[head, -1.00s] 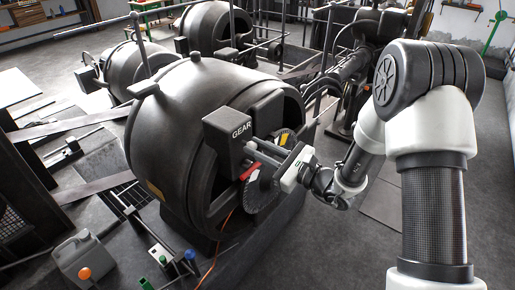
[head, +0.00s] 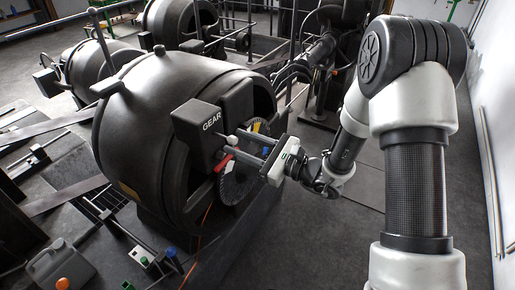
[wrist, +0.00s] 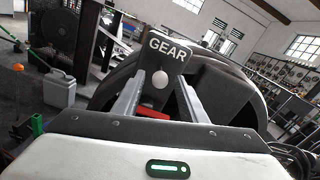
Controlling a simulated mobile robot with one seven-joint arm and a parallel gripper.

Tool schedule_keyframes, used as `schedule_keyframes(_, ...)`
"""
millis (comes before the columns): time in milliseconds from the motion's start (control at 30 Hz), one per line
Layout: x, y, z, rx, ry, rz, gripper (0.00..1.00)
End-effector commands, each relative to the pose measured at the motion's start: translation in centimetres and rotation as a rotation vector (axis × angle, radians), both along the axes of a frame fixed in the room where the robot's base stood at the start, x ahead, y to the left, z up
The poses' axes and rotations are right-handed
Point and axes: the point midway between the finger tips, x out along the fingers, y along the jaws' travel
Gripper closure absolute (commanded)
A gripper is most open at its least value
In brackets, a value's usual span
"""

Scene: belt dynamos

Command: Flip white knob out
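The white knob (head: 232,140) is a small round ball beside the dark box marked GEAR (head: 202,124) on the big black dynamo. In the wrist view the knob (wrist: 160,80) shows just below the GEAR lettering, centred between my two fingers. My gripper (head: 234,145) is open, with its fingers pointing at the box and the knob near their tips. In the wrist view my gripper (wrist: 160,76) has clear space on both sides of the knob, and no contact shows. The knob's depth between the fingers is hard to judge.
A red handle (head: 223,162) sits just below the knob, also seen in the wrist view (wrist: 152,113). A toothed wheel (head: 236,184) stands close under my fingers. The dynamo's round housing (head: 140,130) fills the left side. Open floor (head: 320,240) lies at the lower right.

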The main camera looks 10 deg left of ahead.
Motion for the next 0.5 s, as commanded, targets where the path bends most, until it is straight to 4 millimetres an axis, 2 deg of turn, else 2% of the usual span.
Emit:
schedule_keyframes(167, -0.9, -2.6, 0.0, -0.001, 0.001, -0.007, 0.62)
schedule_keyframes(500, -4.1, -10.3, 0.0, -0.001, 0.002, -0.009, 0.62)
